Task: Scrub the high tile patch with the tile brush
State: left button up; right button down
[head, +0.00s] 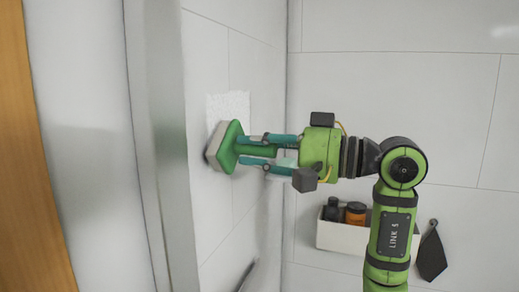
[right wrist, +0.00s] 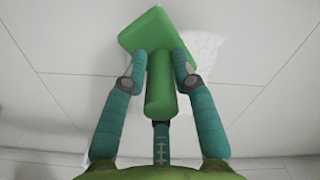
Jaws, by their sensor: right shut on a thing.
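The tile brush (head: 230,147) has a green back and handle and a pale scrubbing side. My right gripper (head: 252,150) is shut on its handle. In the right wrist view, the fingers (right wrist: 160,75) close around the green handle, with the brush's flat head (right wrist: 158,35) beyond them. The high tile patch (head: 235,105) is a whitish, rough area on the left wall. The brush's pale side faces this wall at the patch's lower part and hides some of it. I cannot tell whether the bristles touch the tile. My left gripper is not in view.
A pale shelf box (head: 345,236) with a dark bottle (head: 332,209) and an orange-brown jar (head: 356,213) is on the back wall. A dark cloth (head: 432,255) hangs right of it. A metal-edged vertical frame (head: 158,150) stands at the left, close to the brush.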

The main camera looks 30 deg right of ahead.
jog(key=shift+w+a, duration=0.4)
jog(key=shift+w, duration=0.1)
